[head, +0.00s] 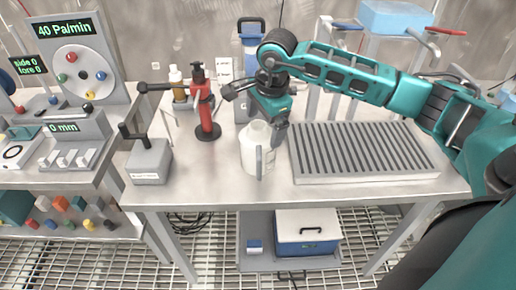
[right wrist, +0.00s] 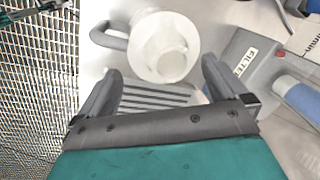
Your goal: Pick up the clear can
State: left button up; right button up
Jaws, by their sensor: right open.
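The clear can (head: 253,153) is a whitish, see-through jug with a side handle and a short neck. It stands upright on the steel table (head: 215,178), left of a slotted grey plate. My right gripper (head: 277,126) points down just behind and above the can, partly behind its upper right side. In the right wrist view the can (right wrist: 165,45) shows its round opening and handle, just beyond the tips of my open right gripper (right wrist: 160,72). Nothing is between the fingers; I cannot tell whether a finger touches the can. My left gripper is not in view.
The slotted grey plate (head: 365,150) lies right of the can. A red stand (head: 207,115) and a grey box with a lever (head: 149,160) stand left. Bare table lies left and in front of the can.

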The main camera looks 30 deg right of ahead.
aim_at(264, 129)
jog(key=shift+w+f, duration=0.15)
jog(key=shift+f, duration=0.6)
jog(key=shift+w+f, duration=0.15)
jog(key=shift+f, duration=0.6)
jog(key=shift+c, duration=0.4)
jog(key=shift+s, duration=0.15)
jog(key=c, duration=1.3)
